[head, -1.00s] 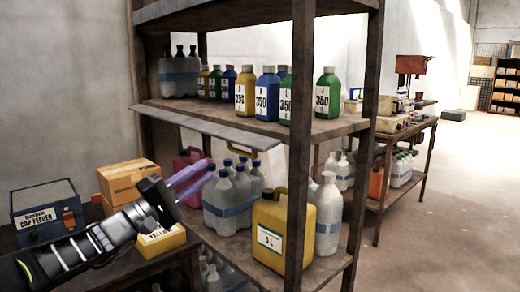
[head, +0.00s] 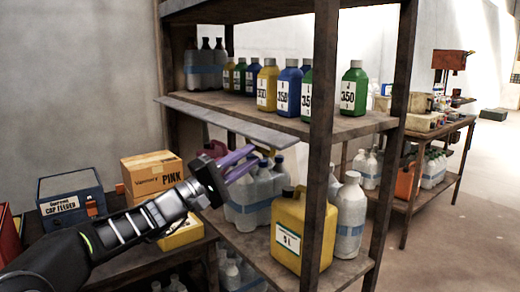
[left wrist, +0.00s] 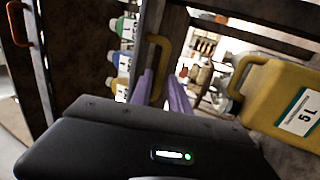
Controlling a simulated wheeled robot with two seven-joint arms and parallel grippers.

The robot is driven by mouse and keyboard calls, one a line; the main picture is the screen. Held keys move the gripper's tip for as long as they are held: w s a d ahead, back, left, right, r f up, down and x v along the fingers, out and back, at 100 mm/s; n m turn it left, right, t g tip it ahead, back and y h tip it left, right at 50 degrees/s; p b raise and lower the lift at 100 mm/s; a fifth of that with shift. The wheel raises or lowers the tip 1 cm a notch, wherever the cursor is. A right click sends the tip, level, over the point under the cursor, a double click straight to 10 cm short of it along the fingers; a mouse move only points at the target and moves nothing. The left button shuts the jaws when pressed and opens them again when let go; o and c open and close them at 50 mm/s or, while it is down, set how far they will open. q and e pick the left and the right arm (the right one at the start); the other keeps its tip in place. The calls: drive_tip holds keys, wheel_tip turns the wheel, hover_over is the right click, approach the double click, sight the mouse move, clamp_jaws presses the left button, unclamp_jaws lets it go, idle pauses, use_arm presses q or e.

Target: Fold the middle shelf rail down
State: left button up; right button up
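The middle shelf rail (head: 225,122) is a long grey flat strip along the front of the middle shelf (head: 235,103). It sticks out from the shelf edge as a slightly tilted flap. My left gripper (head: 253,160) has purple fingers and is just below the rail's right part, in front of the clear bottles on the lower shelf. Its fingers are a little apart with nothing seen between them; they also show in the left wrist view (left wrist: 163,92). I cannot tell whether they touch the rail. My right gripper is not in view.
A yellow 5 L canister (head: 302,232) and clear bottles (head: 250,200) crowd the lower shelf near my gripper. The shelf post (head: 321,130) stands to its right. A cardboard box (head: 152,173) and the cap feeder (head: 70,198) sit at the left.

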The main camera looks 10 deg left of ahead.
sight(260, 150)
use_arm(q)
drive_tip(key=x, duration=0.4)
clamp_jaws()
idle(0.4)
